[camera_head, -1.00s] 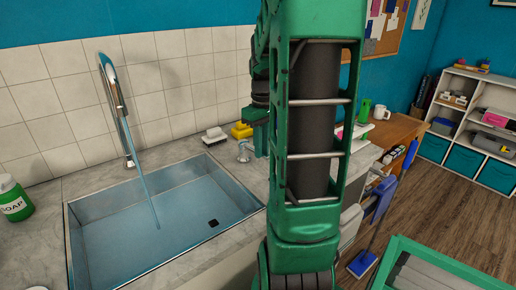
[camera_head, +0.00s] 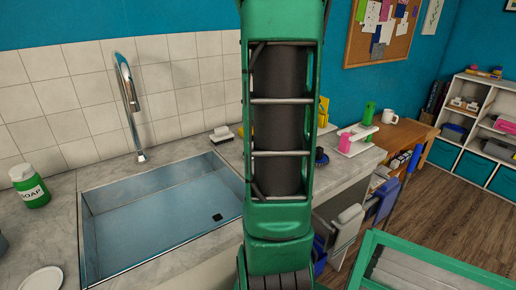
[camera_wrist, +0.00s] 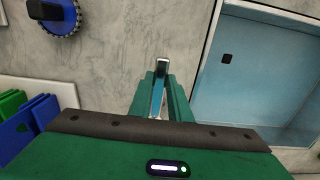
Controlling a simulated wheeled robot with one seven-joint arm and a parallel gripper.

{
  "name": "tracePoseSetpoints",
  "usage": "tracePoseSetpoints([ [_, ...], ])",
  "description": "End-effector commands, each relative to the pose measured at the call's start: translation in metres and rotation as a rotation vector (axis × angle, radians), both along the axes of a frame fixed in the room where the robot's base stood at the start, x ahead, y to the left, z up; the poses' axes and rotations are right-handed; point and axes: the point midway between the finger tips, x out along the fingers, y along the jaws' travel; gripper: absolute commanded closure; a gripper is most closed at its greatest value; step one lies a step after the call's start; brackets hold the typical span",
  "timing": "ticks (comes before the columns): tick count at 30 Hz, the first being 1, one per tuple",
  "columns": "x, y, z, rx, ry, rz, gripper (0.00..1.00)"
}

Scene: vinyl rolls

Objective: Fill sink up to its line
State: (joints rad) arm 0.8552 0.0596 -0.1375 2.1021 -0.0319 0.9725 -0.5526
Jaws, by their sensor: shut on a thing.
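The metal sink (camera_head: 85,240) is set in the counter at the left of the head view, with shallow-looking bluish water (camera_head: 160,222) in it. Its dark drain square shows; I cannot make out a fill line. The chrome faucet (camera_head: 128,85) stands behind it, and no stream comes from its spout. In the head view my green arm hides the gripper and handle.
A blue round brush or knob (camera_wrist: 62,16) lies on the counter. A green-framed cart (camera_head: 430,262) stands at lower right.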

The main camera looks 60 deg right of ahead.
Motion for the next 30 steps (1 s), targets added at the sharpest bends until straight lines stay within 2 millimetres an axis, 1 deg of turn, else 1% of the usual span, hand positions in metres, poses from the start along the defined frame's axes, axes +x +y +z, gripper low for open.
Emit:
tracePoseSetpoints([
  [1, 0.002, 0.002, 0.000, 0.002, -0.001, 0.004, 0.76],
  [2, 0.001, 0.002, 0.000, 0.002, -0.001, 0.004, 0.69],
  [3, 0.001, 0.002, 0.000, 0.002, -0.001, 0.004, 0.64],
  [11, 0.000, 0.000, 0.001, 0.001, 0.000, 0.001, 0.64],
  [14, 0.000, 0.000, 0.005, 0.001, -0.001, 0.001, 0.64],
  [17, 0.001, -0.001, 0.016, -0.002, -0.002, 0.001, 0.64],
  [20, 0.001, 0.000, 0.032, -0.002, -0.002, 0.002, 0.64],
  [24, 0.002, 0.000, 0.060, -0.002, -0.002, 0.002, 0.64],
  [30, 0.002, 0.000, 0.092, -0.002, -0.001, 0.002, 0.64],
])
